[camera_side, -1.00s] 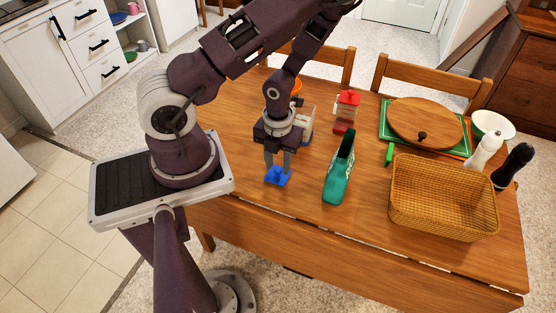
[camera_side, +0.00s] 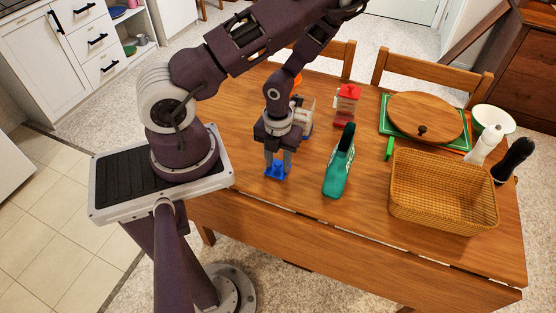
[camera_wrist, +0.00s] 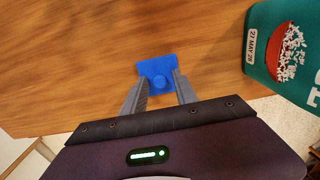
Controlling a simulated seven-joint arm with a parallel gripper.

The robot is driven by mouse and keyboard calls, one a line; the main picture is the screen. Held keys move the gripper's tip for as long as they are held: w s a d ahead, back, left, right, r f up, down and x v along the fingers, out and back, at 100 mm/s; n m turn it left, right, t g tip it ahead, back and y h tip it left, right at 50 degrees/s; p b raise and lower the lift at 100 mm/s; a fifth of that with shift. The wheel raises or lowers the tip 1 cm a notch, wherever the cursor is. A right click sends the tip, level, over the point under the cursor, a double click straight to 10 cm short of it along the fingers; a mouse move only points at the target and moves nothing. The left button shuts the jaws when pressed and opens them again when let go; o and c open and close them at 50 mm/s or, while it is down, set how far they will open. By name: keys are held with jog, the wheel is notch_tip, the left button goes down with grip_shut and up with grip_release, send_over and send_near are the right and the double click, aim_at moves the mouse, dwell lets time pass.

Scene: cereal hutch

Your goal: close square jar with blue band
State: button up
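I cannot tell if the fingers touch the lid's edges. A clear square jar with a blue band (camera_side: 306,122) stands behind my gripper, partly hidden by it.
A green carton (camera_side: 338,170) stands close right of my gripper. A red-lidded container (camera_side: 346,103) is behind it. A wicker basket (camera_side: 440,218), a round wooden board (camera_side: 425,112) on a green tray, a bowl (camera_side: 493,122) and two mills are further right. The table front is clear.

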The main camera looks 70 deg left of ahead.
grip_shut()
jog(key=shift+w+a, duration=0.15)
jog(key=shift+w, duration=0.2)
jog(key=w+a+r+n, duration=0.1)
jog(key=w+n, duration=0.1)
jog(key=w+a+r+n, duration=0.1)
jog(key=w+n, duration=0.1)
jog(key=n, duration=0.1)
jog(key=w+a+r+n, duration=0.1)
jog(key=w+a+n, duration=0.1)
jog(key=shift+a, duration=0.1)
jog(key=w+r+n, duration=0.5)
jog(key=r+n, duration=0.3)
jog(key=w+a+r+n, duration=0.1)
jog(key=a+r+n, duration=0.3)
jog(key=a+r, duration=0.35)
notch_tip(320, 180, down, 6)
